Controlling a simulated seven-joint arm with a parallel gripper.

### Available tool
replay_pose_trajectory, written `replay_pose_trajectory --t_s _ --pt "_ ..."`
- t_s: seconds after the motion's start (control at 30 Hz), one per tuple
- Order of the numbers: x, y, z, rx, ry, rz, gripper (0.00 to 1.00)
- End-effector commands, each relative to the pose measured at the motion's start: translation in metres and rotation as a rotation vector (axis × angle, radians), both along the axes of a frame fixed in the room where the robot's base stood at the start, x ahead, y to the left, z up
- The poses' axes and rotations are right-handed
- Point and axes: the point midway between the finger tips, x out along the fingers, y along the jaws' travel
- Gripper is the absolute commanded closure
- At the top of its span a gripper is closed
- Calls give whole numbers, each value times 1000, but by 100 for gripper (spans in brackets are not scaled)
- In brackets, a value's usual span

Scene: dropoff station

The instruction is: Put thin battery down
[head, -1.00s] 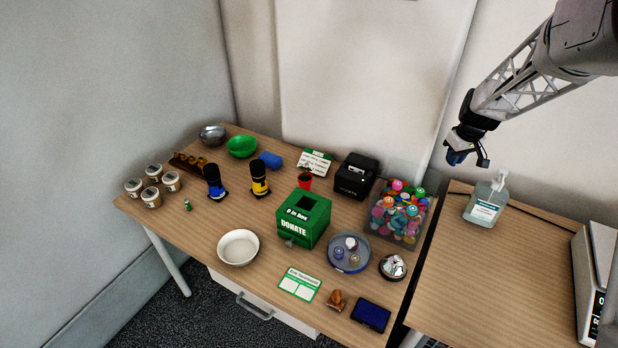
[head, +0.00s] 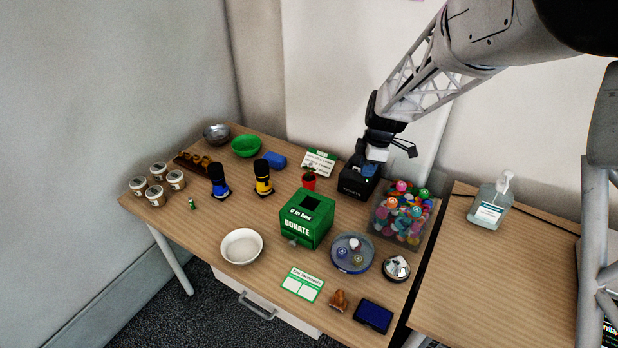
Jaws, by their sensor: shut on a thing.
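My gripper (head: 374,168) is at the end of the arm that reaches in from the upper right. It is over the back right of the left table, in front of or above the black box-shaped device (head: 352,184). I cannot tell its height above it. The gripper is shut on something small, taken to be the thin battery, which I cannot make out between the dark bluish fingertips. A small green cylinder (head: 192,204), battery-like, stands on the table at the left, far from my gripper.
A clear bin of colourful balls (head: 402,215) stands right of the gripper. A green donation box (head: 306,219), a round blue tray (head: 352,253) and a white bowl (head: 241,246) stand nearer. A sanitizer bottle (head: 490,203) is on the right table (head: 470,280), which has bare room.

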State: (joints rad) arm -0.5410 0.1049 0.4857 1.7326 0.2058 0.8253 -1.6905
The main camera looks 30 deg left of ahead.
Motion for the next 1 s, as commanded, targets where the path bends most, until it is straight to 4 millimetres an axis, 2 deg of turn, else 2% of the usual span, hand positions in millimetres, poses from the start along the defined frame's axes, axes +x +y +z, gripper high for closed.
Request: replay_pose_trajectory --t_s 0.1,0.3,0.6,0.7,0.9,1.0 --pt "-26 22 -1 -1 1 146 100" --pt "-68 52 -1 -1 1 387 100" --pt "-116 82 -1 -1 0 656 100" --pt "-125 87 -5 -1 2 711 100" --pt "-123 85 -39 -2 2 703 100" --pt "-123 85 -48 -1 1 702 100"
